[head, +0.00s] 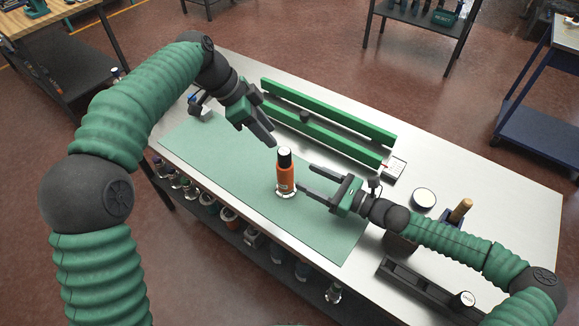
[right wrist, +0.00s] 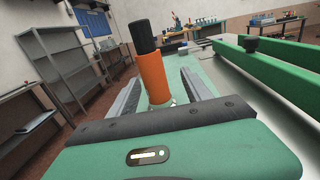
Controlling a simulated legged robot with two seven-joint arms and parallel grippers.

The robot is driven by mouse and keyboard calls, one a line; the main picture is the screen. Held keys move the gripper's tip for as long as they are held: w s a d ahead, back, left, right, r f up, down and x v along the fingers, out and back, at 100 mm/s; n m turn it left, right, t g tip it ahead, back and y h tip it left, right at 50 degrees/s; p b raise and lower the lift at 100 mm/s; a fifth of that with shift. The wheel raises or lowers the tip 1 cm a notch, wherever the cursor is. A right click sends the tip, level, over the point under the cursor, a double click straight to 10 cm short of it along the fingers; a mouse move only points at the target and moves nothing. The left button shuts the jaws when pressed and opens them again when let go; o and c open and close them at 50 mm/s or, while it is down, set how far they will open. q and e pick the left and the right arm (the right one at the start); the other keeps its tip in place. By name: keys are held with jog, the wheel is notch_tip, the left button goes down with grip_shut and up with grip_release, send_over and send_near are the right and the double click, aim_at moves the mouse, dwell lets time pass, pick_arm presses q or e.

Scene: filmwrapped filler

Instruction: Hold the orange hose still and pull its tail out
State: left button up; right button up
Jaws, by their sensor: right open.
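The orange hose (head: 286,180) stands upright on the green mat, with a black upper part (head: 284,158) and a pale base. I cannot tell whether the black part is its tail. My right gripper (head: 304,179) is open, with its fingers pointing at the hose from the right. In the right wrist view, the orange body (right wrist: 153,76) shows between the two fingers, with the black part (right wrist: 144,37) rising above them. No finger visibly grips it. My left gripper (head: 270,140) is above and left of the black part, apart from it; its finger gap is not clear.
The green mat (head: 225,163) covers the bench's left part. Two green rails (head: 330,115) lie behind the hose. A round white-topped item (head: 424,198), a wooden-handled tool (head: 461,210) and a black tray (head: 420,288) are at right.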

jog(key=x, duration=0.3)
jog(key=s+x, duration=0.1)
jog(key=x, duration=0.6)
jog(key=shift+a, duration=0.7)
jog(key=shift+w, duration=0.2)
jog(key=shift+d, duration=0.55)
jog(key=shift+a, duration=0.4)
jog(key=c, duration=0.4)
jog(key=shift+a, duration=0.3)
jog(key=c, duration=0.5)
jog(key=shift+d, duration=0.15)
grip_shut()
pick_arm(q)
jog(key=shift+s+a, duration=0.15)
jog(key=shift+a, duration=0.65)
pick_arm(e)
jog(key=shift+d, duration=0.25)
pick_arm(q)
jog(key=o, duration=0.3)
jog(key=shift+s, duration=0.1)
jog(key=shift+o, duration=0.9)
jog(key=shift+s+d+n, duration=0.15)
jog(key=shift+d+n, duration=0.1)
jog(key=shift+n, duration=0.25)
jog(key=n+t+y, duration=0.4)
jog(key=n+y, duration=0.1)
jog(key=n, duration=1)
send_near(285, 151)
jog(key=x, duration=1.1)
jog(key=shift+f, duration=0.25)
